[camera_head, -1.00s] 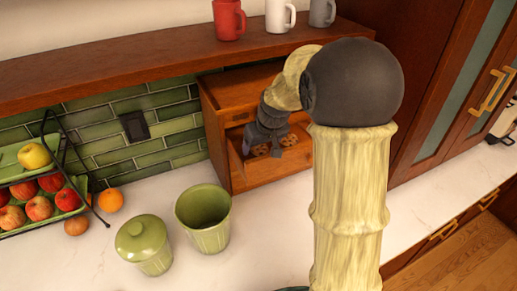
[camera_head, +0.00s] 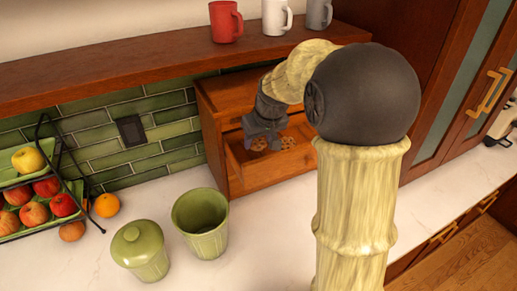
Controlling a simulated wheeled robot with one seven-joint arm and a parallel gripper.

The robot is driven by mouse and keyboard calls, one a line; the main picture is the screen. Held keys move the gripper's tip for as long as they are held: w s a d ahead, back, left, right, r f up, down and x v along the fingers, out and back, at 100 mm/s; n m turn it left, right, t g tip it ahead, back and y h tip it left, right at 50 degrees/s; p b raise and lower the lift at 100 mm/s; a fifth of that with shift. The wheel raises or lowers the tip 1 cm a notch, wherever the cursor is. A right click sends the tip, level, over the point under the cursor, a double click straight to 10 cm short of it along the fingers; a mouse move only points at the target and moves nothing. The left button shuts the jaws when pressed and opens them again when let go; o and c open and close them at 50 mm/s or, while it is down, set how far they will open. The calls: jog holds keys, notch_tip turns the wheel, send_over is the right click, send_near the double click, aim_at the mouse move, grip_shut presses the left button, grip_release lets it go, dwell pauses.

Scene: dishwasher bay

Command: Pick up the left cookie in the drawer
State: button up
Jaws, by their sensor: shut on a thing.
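The wooden drawer (camera_head: 262,172) is open in the small wooden cabinet on the counter. The left cookie (camera_head: 258,144), round and brown, is at my dark gripper (camera_head: 264,137), which is shut on it. The cookie appears slightly raised inside the drawer area; the fingers partly cover it. The right cookie (camera_head: 288,142) shows just to the right of the gripper, in the drawer. The fingertips are small and partly hidden from this angle.
A green open canister (camera_head: 203,225) and a lidded green canister (camera_head: 140,250) stand on the counter left of the drawer. A fruit rack (camera_head: 40,185) is at far left. A shelf (camera_head: 130,80) with a red mug (camera_head: 226,22) and others overhangs the cabinet.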

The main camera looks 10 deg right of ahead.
aim_at(260, 145)
jog(key=r, duration=0.4)
jog(key=r+b, duration=0.1)
jog(key=r, duration=0.3)
jog(key=shift+s, duration=0.2)
jog(key=s+d+b, duration=0.2)
jog(key=s+b, duration=0.1)
jog(key=s, duration=0.6)
jog(key=s+d+b, duration=0.2)
jog(key=s+b, duration=0.1)
jog(key=s, duration=0.7)
jog(key=shift+w+a, duration=0.1)
jog(key=shift+w, duration=0.05)
